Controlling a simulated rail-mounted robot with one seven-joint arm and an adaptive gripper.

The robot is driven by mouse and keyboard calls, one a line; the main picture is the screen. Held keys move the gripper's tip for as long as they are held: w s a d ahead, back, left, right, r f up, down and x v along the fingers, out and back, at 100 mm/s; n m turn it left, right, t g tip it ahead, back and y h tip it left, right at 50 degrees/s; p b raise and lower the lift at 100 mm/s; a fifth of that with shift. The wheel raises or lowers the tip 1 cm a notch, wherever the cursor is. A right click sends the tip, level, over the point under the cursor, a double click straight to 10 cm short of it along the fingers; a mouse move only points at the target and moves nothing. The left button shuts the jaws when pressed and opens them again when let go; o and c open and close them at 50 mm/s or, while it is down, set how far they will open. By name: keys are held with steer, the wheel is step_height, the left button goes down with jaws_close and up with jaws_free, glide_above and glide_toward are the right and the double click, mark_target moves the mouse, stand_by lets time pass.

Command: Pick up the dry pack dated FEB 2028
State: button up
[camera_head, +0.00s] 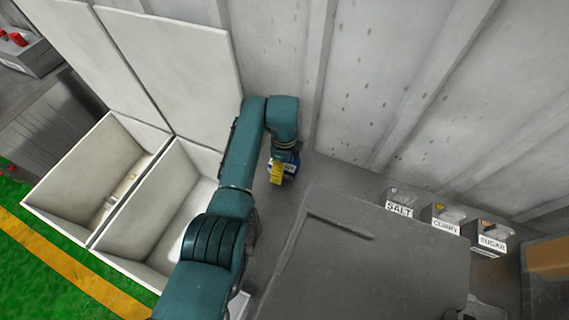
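My teal arm reaches over the grey worktop, and its wrist points down near the back wall. My gripper (283,172) is small and mostly hidden at the end of the wrist. A small yellow and blue item (276,173) shows right at the gripper. I cannot tell whether it is a dry pack held by the fingers or part of the gripper. No FEB 2028 date can be read, and I cannot make out the fingers.
Two open white bins (62,203) with raised lids stand at the left. A dark grey box-like unit (370,262) stands right of the arm. Small containers labelled SALT (399,209), CURRY (445,226) and SUGAR (491,242) line the back right. Red items (17,38) lie in a far-left tray.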

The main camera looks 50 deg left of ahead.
steer(key=c, duration=1.3)
